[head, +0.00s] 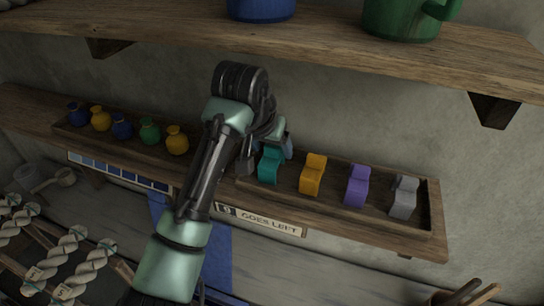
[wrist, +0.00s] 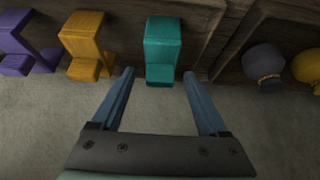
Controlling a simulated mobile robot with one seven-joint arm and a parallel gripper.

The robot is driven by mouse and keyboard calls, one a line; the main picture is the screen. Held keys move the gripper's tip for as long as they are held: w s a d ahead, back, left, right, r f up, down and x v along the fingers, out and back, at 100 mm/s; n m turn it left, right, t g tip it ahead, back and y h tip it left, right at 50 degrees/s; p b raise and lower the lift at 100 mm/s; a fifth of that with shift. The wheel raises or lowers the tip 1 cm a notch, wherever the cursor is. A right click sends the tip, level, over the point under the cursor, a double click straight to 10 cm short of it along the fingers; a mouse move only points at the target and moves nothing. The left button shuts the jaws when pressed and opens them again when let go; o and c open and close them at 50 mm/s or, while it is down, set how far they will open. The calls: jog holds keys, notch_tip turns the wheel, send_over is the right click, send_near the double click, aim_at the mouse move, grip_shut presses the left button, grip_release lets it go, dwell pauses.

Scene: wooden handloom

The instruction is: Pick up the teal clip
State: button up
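The teal clip (head: 270,165) stands in the right-hand wooden tray on the lower shelf, at the left end of a row of clips. In the wrist view the teal clip (wrist: 163,48) is just beyond and between my fingertips. My gripper (wrist: 159,74) is open and empty, with one blue-grey finger on each side of the clip's line. I see no contact with the clip. In the head view my arm hides most of my gripper (head: 278,136).
An orange clip (head: 313,175), a purple clip (head: 357,186) and a grey clip (head: 404,196) stand right of the teal one. An upper shelf (head: 300,38) overhangs, holding a blue vessel (head: 262,8) and a green mug (head: 402,18).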

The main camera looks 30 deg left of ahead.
grip_shut()
jog(key=shift+s+r, duration=0.1)
dwell(0.3)
